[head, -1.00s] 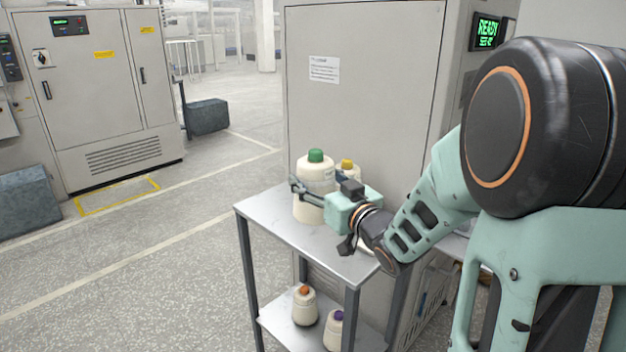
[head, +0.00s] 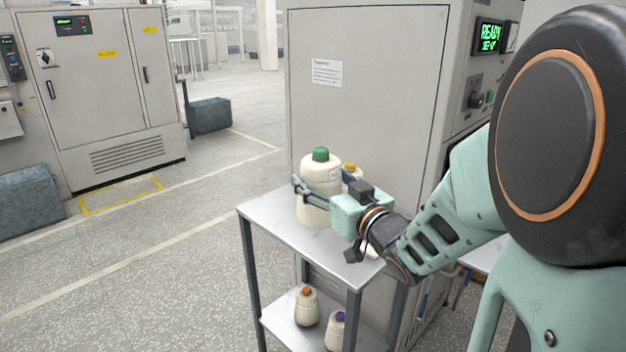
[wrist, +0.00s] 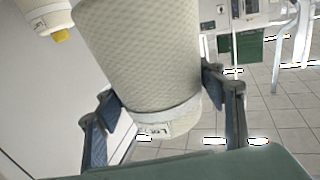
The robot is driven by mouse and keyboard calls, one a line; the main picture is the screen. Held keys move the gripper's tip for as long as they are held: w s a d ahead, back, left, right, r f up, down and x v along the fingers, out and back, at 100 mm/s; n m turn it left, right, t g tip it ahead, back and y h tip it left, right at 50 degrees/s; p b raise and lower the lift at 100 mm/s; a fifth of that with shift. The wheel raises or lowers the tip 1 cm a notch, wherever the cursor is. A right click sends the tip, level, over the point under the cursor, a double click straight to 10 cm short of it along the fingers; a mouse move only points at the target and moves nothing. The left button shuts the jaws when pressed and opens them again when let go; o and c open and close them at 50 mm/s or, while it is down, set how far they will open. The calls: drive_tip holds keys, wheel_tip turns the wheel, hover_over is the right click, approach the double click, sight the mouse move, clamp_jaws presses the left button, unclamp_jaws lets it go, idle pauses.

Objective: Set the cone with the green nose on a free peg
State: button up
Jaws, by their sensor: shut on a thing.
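The cream cone with the green nose (head: 320,170) is upright at the grey cart's top, with its nose upward in the head view. My gripper (head: 316,190) reaches in from the right and is shut around its body, one finger on each side. In the wrist view the cone's textured body (wrist: 145,60) fills the middle between my blue-grey fingers (wrist: 158,97), with a printed label near its lower end; the green nose is out of sight there. I cannot tell whether its base touches the cart top. I can make out no peg.
A cone with a yellow nose (head: 350,168) stands close behind the held cone. The cart top (head: 268,216) is bare at its left and front. Cones with orange (head: 306,309) and purple (head: 336,330) noses stand on the lower shelf. A tall grey cabinet (head: 365,110) rises behind.

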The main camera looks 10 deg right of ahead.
wheel_tip(320, 180, up, 19)
drive_tip(key=p, duration=1.4)
drive_tip(key=shift+f, duration=0.1)
